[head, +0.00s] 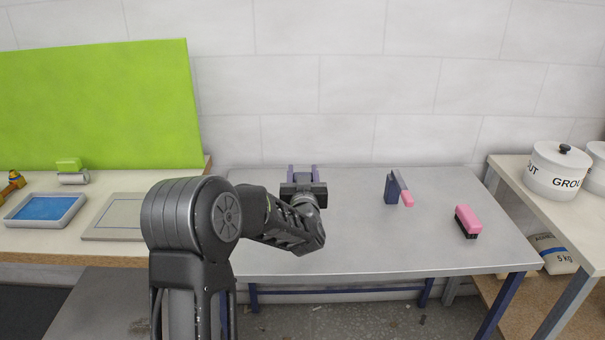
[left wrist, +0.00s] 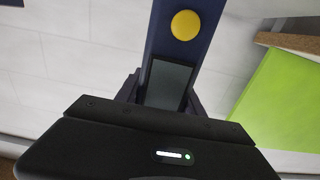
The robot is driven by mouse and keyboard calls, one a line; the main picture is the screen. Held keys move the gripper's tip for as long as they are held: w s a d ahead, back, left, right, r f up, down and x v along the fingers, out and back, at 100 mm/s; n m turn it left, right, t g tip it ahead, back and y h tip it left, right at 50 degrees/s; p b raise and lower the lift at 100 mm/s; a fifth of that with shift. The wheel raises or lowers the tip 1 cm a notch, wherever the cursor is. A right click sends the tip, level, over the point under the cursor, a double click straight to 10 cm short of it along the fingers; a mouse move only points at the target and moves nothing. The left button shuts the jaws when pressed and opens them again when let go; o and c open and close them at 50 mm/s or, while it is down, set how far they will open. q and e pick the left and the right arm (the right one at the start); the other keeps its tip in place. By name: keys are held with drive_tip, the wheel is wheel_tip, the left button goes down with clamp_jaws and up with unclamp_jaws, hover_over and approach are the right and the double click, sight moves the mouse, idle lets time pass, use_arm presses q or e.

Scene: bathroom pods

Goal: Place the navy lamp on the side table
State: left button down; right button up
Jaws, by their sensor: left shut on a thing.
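My left gripper (head: 303,179) reaches over the grey metal table with its fingers pointing towards the wall. It is shut on the navy lamp. In the left wrist view the navy lamp (left wrist: 170,45) runs up between the fingers, with a round yellow button and a dark panel on its face. In the head view the gripper mostly hides the lamp, and I cannot tell whether it touches the tabletop. The grey table (head: 345,235), with navy legs, appears to be the side table. My right gripper is not in view.
A navy holder with a pink-tipped tool (head: 392,188) and a pink brush (head: 467,222) stand on the table's right half. The left counter holds a blue tray (head: 45,208) and a green panel (head: 100,105). A white canister (head: 558,170) stands right. The table's middle is clear.

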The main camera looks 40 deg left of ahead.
use_arm(q)
drive_tip(key=shift+f, duration=0.1)
drive_tip(key=c, duration=0.7)
unclamp_jaws()
drive_tip(key=shift+r, duration=0.25)
drive_tip(key=b+v, duration=0.1)
drive_tip(key=v, duration=1.1)
drive_tip(key=shift+f, duration=0.1)
